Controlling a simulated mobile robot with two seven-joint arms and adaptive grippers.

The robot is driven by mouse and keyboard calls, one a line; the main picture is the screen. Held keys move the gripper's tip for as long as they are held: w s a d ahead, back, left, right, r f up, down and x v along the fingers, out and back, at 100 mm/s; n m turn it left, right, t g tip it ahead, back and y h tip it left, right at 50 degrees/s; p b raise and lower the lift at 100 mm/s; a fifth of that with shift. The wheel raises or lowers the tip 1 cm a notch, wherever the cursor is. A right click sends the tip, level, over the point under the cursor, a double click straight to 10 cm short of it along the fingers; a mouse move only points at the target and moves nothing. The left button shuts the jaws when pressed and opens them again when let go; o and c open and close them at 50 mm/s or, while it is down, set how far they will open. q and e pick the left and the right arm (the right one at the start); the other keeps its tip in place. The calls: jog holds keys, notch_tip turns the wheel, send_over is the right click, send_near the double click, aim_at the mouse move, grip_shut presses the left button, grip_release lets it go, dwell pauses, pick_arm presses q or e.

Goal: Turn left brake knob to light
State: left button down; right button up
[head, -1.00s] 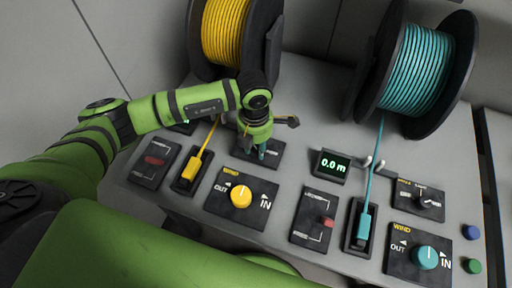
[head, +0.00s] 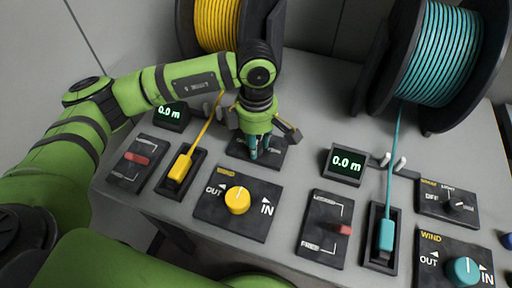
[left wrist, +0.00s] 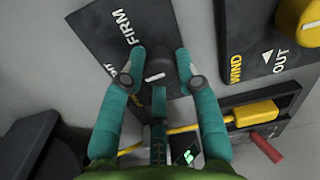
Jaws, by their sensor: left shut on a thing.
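The left brake knob (left wrist: 157,66) is dark with a white pointer mark, on a black brake panel (left wrist: 95,30). In the left wrist view the word FIRM and part of another label, partly hidden by a finger, show on the panel. My left gripper (head: 256,155) points down at this panel, behind the yellow wind knob (head: 237,201). In the left wrist view its teal fingers (left wrist: 157,72) are closed around the brake knob. In the head view the gripper hides the knob and most of its panel. My right gripper is not in view.
Yellow (head: 219,25) and teal (head: 441,50) cable reels stand at the back. A yellow plug (head: 179,168) and red lever (head: 137,158) lie left. The right side has a teal plug (head: 387,234), a brake panel (head: 447,203) and a teal wind knob (head: 465,270).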

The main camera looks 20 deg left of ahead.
pick_arm(q)
jog(key=shift+a+f+m+b, duration=0.1)
jog(key=shift+f+m+b, duration=0.05)
jog(key=shift+m+b, duration=0.25)
jog(key=c, duration=0.9)
grip_release()
jog(key=shift+r, duration=0.2)
notch_tip(320, 180, up, 12)
jog(key=shift+w, duration=0.15)
